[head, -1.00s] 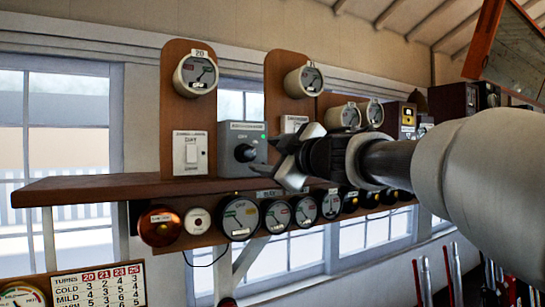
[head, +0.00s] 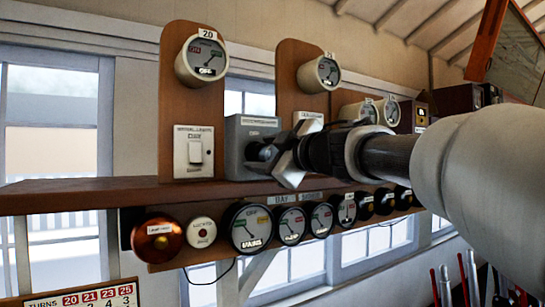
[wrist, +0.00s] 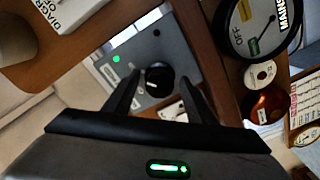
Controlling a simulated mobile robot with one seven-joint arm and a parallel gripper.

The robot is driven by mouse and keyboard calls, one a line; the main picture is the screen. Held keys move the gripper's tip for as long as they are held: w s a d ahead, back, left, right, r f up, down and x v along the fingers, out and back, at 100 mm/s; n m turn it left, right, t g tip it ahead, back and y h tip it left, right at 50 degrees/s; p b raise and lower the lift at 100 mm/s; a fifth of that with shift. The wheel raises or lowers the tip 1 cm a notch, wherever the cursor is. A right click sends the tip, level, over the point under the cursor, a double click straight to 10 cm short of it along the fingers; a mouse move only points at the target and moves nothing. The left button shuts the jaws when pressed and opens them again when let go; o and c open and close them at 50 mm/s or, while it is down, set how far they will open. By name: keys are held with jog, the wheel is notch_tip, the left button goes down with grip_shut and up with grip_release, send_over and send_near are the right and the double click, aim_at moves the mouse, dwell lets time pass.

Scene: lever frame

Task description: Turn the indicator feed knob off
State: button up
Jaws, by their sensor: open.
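The indicator feed knob (head: 257,153) is a round black knob on the face of a grey box (head: 243,133) standing on the shelf. My gripper (head: 280,153) is just right of it in the head view, pointing left at it, and partly covers the box. In the wrist view the knob (wrist: 158,78) lies between the tips of my open fingers (wrist: 160,88). I cannot tell whether they touch it. A green light (wrist: 116,59) is lit on the box.
The wooden shelf (head: 90,194) runs below the box. A white switch (head: 195,151) on a wooden board stands left of it. Several dials, including a black-rimmed one (head: 247,228), hang under the shelf. A round gauge (head: 319,73) is above and to the right.

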jog(key=shift+w+a, duration=0.15)
jog(key=c, duration=0.9)
jog(key=shift+o, duration=0.2)
jog(key=shift+r, duration=0.1)
jog(key=shift+n, duration=0.4)
jog(key=n+p, duration=0.1)
jog(key=n, duration=0.2)
jog(key=shift+n, duration=0.3)
jog(key=n, duration=0.5)
jog(key=shift+n, duration=0.3)
